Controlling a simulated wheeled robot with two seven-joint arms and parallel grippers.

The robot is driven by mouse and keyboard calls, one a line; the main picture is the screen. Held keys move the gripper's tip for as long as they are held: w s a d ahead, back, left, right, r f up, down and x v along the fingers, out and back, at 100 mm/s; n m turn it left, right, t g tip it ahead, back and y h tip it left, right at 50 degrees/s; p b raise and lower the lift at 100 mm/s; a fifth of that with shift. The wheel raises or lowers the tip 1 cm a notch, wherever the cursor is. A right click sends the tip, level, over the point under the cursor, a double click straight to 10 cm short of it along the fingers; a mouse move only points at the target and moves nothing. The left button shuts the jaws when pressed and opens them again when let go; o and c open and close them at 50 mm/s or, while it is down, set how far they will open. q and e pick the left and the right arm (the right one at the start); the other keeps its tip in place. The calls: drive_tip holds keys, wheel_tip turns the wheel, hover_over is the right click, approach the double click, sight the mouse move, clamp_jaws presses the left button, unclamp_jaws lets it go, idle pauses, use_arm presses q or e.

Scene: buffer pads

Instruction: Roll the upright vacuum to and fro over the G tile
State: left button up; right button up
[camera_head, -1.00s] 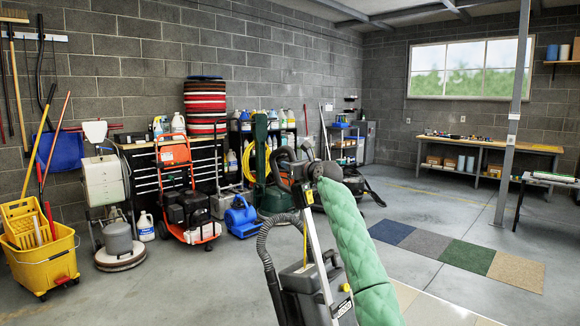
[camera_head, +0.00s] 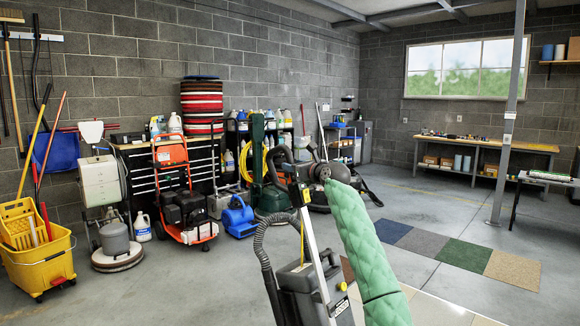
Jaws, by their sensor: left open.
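The upright vacuum (camera_head: 305,290) stands in the lower middle, a dark grey body with a silver column, a black looped handle at the top and a ribbed hose on its left. Carpet tiles lie in a row on the floor at right: blue, grey, green (camera_head: 464,253) and tan. No letter G is readable. The vacuum's foot is below the frame.
Pale tiles (camera_head: 437,308) and a brown tile (camera_head: 348,268) lie beside the vacuum. A blue blower (camera_head: 238,217), an orange machine (camera_head: 183,200) and a yellow mop bucket (camera_head: 38,262) stand left. A post (camera_head: 509,120) and workbench (camera_head: 480,146) stand right. Grey floor between is clear.

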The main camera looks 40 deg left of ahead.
use_arm(q)
drive_tip(key=v, duration=0.2)
drive_tip(key=shift+d+f, duration=0.1)
drive_tip(key=shift+d, duration=0.2)
drive_tip(key=shift+s+d, duration=0.2)
drive_tip(key=shift+d, duration=0.4)
use_arm(e)
drive_tip(key=shift+w+f, duration=0.1)
drive_tip(key=shift+w, duration=0.3)
drive_tip(key=shift+s, duration=0.1)
